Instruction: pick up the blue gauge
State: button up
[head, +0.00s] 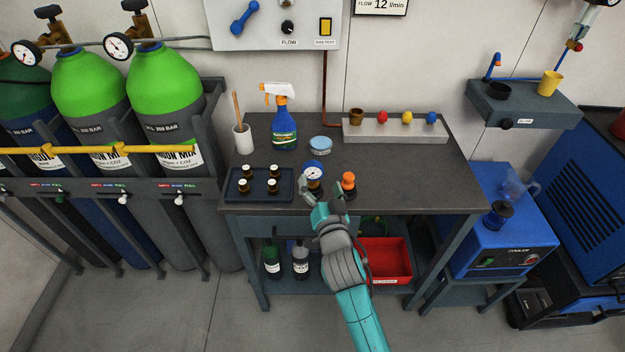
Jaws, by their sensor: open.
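The blue gauge (313,172), with a round white dial and a blue rim, stands near the front edge of the dark workbench (410,187). The lower part of the gauge is partly hidden by a finger. I cannot tell whether the finger touches it. Nothing is held between the fingers.
An orange-topped item (348,181) stands close right of the gauge. A dark tray (243,185) with several small bottles lies left. Behind are a blue-lidded tin (320,145), a spray bottle (284,125), a brush cup (243,138) and a rack of coloured knobs (390,131).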

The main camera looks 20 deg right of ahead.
aim_at(314, 172)
jog(key=w, duration=0.4)
jog(key=shift+w+a, duration=0.15)
jog(key=shift+w, duration=0.65)
jog(key=c, duration=1.5)
